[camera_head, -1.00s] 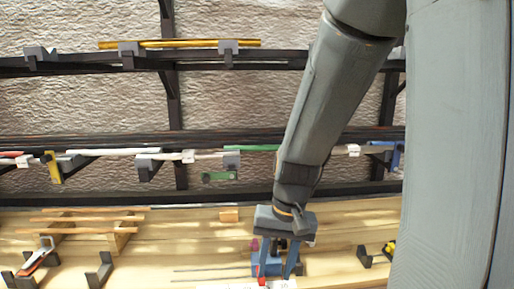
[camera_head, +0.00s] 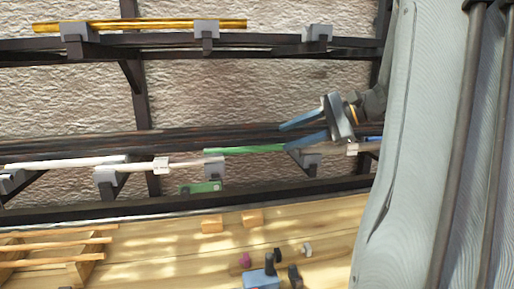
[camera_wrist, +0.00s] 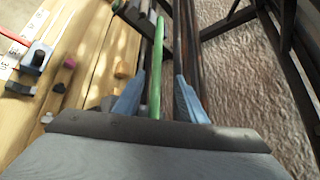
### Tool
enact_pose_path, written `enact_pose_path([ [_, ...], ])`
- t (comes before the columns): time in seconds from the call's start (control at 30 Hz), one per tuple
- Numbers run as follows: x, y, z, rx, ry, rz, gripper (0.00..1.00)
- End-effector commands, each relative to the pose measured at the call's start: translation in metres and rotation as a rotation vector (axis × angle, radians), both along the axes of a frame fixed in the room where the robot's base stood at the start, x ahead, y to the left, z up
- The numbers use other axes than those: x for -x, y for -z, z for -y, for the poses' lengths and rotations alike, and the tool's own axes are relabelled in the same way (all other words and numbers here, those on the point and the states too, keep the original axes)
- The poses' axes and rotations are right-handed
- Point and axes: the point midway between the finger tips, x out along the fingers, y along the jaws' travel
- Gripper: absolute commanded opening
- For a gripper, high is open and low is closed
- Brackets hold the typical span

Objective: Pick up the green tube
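The green tube (camera_head: 245,149) lies level along the lower dark wall rack, in line with pale tubes. Its left end is by a grey holder (camera_head: 214,165). My gripper (camera_head: 284,138) is at the tube's right end, with its blue fingers apart and pointing left. The lower finger overlaps the tube's end in the head view. In the wrist view the green tube (camera_wrist: 156,60) runs between the two open fingers (camera_wrist: 159,78), closer to the left one. Whether a finger touches it cannot be told.
A yellow tube (camera_head: 150,25) rests on the upper rack. A green block (camera_head: 200,188) hangs below the grey holder. Dark rails (camera_head: 90,142) run just behind the tubes. The wooden bench (camera_head: 180,250) below holds wooden blocks (camera_head: 252,218) and small parts.

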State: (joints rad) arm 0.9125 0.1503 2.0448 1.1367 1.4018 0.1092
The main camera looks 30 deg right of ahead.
Motion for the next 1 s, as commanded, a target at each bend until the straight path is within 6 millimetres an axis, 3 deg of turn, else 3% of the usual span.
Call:
enact_pose_path([
  [0.5, -0.034, 0.027, -0.046, -0.001, -0.006, -0.003, 0.37],
  [0.83, -0.039, 0.032, -0.049, 0.001, -0.002, -0.002, 0.37],
  [1.0, -0.039, 0.032, -0.049, 0.001, -0.002, -0.003, 0.10],
])
